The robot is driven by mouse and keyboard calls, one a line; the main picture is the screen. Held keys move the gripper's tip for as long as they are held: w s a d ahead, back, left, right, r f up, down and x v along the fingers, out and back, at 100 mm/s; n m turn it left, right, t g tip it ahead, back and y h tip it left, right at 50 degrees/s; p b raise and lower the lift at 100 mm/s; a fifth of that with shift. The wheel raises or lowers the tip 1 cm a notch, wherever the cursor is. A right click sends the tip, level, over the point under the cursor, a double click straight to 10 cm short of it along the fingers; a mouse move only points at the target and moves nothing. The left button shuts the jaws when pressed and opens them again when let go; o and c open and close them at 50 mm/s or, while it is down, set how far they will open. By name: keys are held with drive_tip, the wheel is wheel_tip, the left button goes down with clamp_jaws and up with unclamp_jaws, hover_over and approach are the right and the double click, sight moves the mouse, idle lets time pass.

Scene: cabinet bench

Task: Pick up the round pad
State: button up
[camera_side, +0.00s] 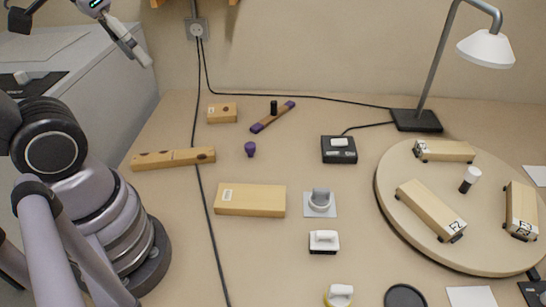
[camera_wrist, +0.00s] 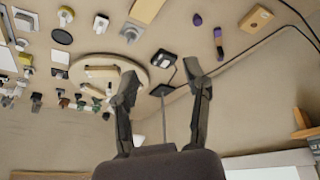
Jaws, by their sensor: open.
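The round pad, a flat dark disc (camera_side: 405,296), lies on the bench at the bottom edge of the side view, partly cut off. In the wrist view a dark disc (camera_wrist: 62,36) at the upper left looks like the same pad. My gripper (camera_side: 137,50) is high at the upper left of the side view, far from the pad. In the wrist view my gripper (camera_wrist: 160,78) has its two fingers spread apart with nothing between them.
A round wooden turntable (camera_side: 390,195) bears several blocks at the right. A lamp (camera_side: 418,120) stands behind it. A white block with a yellow base (camera_side: 340,294) sits left of the pad, and a white card (camera_side: 470,296) lies right of it. Cables cross the bench.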

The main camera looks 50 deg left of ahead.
drive_tip(key=w+d+f+n+g+h, duration=0.5)
drive_tip(key=w+d+f+n+h, duration=0.65)
drive_tip(key=d+h, duration=0.3)
drive_tip(key=w+a+f+n+t, duration=0.2)
drive_tip(key=w+f+n+t, duration=0.5)
drive_tip(key=f+n, duration=0.3)
drive_tip(key=n+t+y, duration=0.3)
drive_tip(key=n+y, duration=0.2)
approach(323, 198)
drive_tip(key=s+a+r, duration=0.2)
drive_tip(key=r, duration=0.1)
drive_tip(key=shift+a+r, duration=0.1)
drive_tip(key=shift+a, duration=0.05)
drive_tip(key=shift+w+f+y, duration=0.2)
drive_tip(key=shift+f+y, duration=0.15)
drive_tip(key=x, duration=1.3)
drive_tip(key=shift+w, duration=0.1)
clamp_jaws()
